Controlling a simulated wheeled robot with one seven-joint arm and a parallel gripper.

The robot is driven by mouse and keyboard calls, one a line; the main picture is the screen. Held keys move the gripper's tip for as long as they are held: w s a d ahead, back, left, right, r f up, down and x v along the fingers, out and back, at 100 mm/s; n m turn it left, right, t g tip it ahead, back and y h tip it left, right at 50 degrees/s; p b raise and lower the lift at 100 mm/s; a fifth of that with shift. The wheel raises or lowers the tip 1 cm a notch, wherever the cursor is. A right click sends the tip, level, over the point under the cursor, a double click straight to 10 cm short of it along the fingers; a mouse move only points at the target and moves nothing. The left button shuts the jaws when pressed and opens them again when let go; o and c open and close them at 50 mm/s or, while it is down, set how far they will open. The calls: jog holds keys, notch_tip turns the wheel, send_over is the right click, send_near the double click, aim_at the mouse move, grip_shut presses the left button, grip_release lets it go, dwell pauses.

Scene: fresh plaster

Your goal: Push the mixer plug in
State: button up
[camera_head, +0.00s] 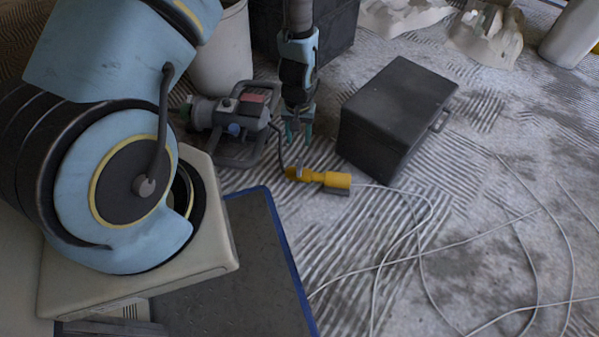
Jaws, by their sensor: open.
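The mixer (232,117), a grey and black machine with a tubular frame, stands on the floor left of my gripper. A dark cable runs from it down to a yellow plug (298,173). The plug lies at the left end of a yellow socket (337,180), which has a white cord at its right. I cannot tell whether plug and socket are fully joined or a gap is left. My gripper (299,136) points down with its jaws open and empty, a little above and behind the plug in the picture.
A black case (392,120) stands close on the right. A white bucket (221,55) is behind the mixer. White cord (425,235) loops across the ridged floor at right. Torn pale bags (487,35) lie at the back. A blue-edged dark panel (245,270) is in front.

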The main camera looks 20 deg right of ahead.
aim_at(300, 163)
jog(key=shift+s+d+f, duration=0.1)
jog(key=shift+s+f, duration=0.05)
jog(key=shift+f, duration=0.45)
jog(key=shift+s+d+f, duration=0.1)
jog(key=shift+f, duration=0.45)
notch_tip(300, 163, down, 10)
jog(key=b, duration=0.4)
jog(key=shift+c, duration=0.4)
grip_shut()
